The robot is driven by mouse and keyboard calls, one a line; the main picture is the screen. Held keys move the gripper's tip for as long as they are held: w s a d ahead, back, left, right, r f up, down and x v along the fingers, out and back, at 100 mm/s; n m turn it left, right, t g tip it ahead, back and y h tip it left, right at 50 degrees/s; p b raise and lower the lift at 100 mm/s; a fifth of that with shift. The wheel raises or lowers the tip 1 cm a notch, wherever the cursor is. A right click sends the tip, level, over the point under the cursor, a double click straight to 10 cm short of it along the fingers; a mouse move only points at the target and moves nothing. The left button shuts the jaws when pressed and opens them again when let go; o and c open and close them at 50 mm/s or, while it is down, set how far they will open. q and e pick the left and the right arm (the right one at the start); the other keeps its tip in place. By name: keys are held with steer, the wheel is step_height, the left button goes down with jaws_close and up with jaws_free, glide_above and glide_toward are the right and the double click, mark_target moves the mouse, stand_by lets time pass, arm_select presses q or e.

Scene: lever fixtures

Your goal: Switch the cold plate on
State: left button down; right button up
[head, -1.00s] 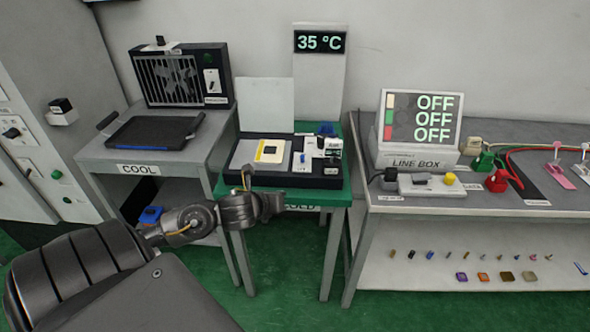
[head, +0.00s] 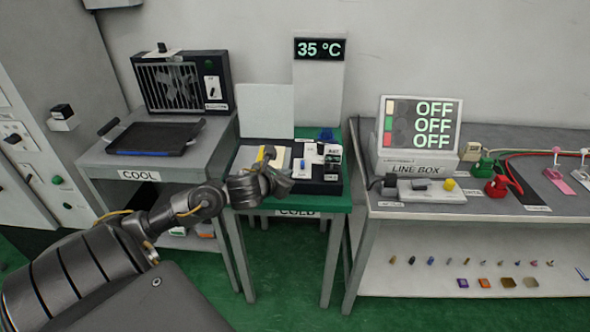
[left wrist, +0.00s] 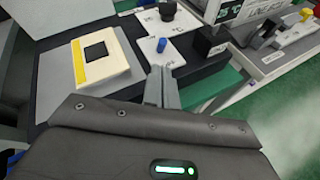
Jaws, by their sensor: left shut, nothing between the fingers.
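The cold plate is a black unit (head: 331,188) on the green table marked COLD. A cream block with a yellow strip and a dark square (left wrist: 101,58) lies on its plate, partly behind my left gripper in the head view. To the right is a white panel (left wrist: 143,22) with a small blue lever (left wrist: 162,45) and a black knob (left wrist: 167,9). My left gripper (head: 288,184) is shut and empty over the unit's front edge. In the left wrist view its fingertips (left wrist: 160,72) are just short of the blue lever; I cannot tell whether they touch. My right gripper is out of view.
A display (head: 320,48) behind reads 35 °C. The COOL table (head: 97,155) with a fan unit (head: 180,82) stands left. Right is a bench with the LINE BOX (head: 416,160), its screen showing OFF three times, and coloured connectors. Green floor lies between the tables.

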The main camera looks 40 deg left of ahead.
mark_target(301, 167)
arm_select(q)
steer(key=x, duration=0.4)
steer(key=shift+w, duration=0.15)
steer(key=shift+x, duration=0.9)
steer(key=shift+f, duration=0.1)
